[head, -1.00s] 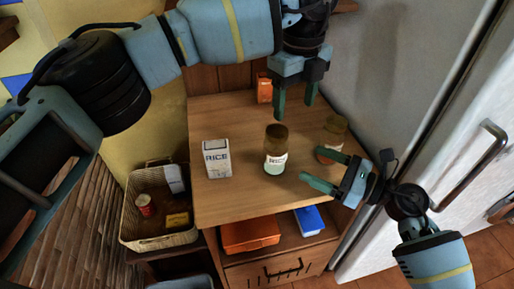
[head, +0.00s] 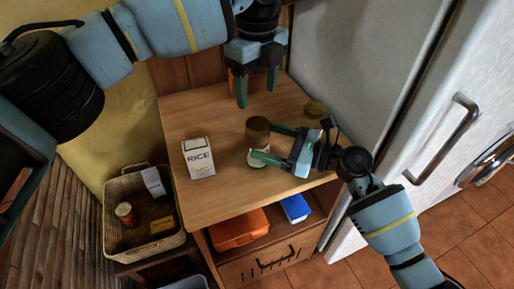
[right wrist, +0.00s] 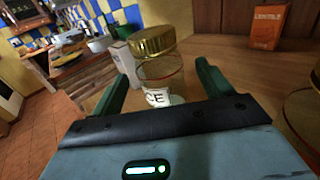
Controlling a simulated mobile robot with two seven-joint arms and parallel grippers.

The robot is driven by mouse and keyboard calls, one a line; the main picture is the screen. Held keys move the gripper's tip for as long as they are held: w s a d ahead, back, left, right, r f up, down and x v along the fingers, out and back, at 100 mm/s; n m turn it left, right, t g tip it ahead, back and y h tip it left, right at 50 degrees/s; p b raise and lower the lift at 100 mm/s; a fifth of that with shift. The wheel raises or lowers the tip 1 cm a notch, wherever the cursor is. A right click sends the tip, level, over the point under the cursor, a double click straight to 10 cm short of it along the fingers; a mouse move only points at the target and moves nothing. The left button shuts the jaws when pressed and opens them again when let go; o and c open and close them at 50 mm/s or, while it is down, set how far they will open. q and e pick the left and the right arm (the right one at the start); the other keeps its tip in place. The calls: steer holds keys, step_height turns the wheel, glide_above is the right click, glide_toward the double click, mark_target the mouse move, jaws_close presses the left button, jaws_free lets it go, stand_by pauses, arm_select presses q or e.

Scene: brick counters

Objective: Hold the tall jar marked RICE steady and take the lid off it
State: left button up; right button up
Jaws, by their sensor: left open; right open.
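The tall glass jar (head: 256,160) with a gold-brown lid (head: 257,124) stands upright on the wooden counter. In the right wrist view the jar (right wrist: 163,88) shows a white label ending in "CE" and its gold lid (right wrist: 153,40) is on. My right gripper (head: 262,140) is open, with one finger on either side of the jar's body below the lid; contact cannot be told. Its fingers (right wrist: 160,82) show apart in the wrist view. My left gripper (head: 257,97) is open and empty, pointing down above and behind the jar.
A second jar (head: 314,110) stands to the right, close to my right gripper. An orange carton (right wrist: 268,25) stands at the back. A basket (head: 117,190) sits lower left; the fridge (head: 400,60) bounds the right.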

mark_target(257, 138)
steer(key=shift+x, duration=1.6)
